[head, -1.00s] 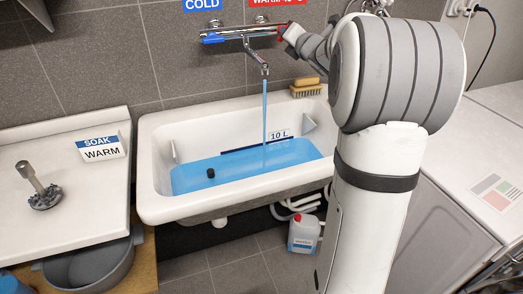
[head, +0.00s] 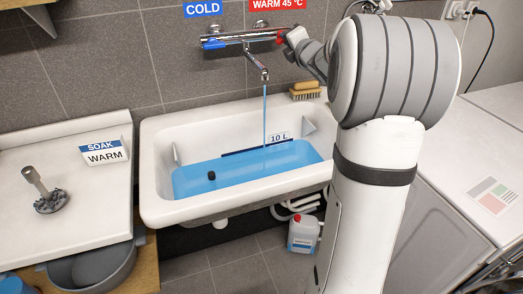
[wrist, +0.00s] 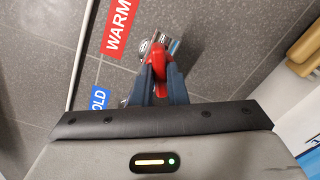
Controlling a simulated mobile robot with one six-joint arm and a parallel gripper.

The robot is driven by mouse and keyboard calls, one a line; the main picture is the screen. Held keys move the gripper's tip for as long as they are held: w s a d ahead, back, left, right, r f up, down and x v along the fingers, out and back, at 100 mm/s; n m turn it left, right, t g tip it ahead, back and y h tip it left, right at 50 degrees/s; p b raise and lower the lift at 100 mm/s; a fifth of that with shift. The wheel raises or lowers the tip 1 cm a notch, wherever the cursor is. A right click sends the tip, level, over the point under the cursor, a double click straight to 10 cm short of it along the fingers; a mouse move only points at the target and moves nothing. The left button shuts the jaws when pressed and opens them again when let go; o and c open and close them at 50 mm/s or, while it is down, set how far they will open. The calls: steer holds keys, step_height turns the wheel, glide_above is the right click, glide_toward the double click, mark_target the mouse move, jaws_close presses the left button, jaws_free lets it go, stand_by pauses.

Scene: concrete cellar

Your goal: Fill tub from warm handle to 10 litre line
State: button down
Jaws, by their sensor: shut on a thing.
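The white tub (head: 152,165) on the wall holds blue water (head: 240,172). The water surface lies just below the dark line by the 10 L label (head: 280,137). A thin blue stream (head: 265,115) runs from the tap spout (head: 257,65) into the water. The chrome tap (head: 240,38) has a blue cold handle (head: 213,44) at its left end and a red warm handle (head: 281,37) at its right. My gripper (wrist: 160,72) is shut on the red warm handle (wrist: 158,62), in the wrist view. In the head view my arm partly hides this end.
A brush (head: 305,90) lies on the tub's back right rim. A SOAK WARM sign (head: 104,151) and a metal strainer plug (head: 48,195) stand on the left counter. A grey basin (head: 95,270) sits below it. A canister (head: 303,233) stands on the floor.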

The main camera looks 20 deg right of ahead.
steer(key=shift+m+p, duration=1.1)
steer(key=shift+m, duration=0.9)
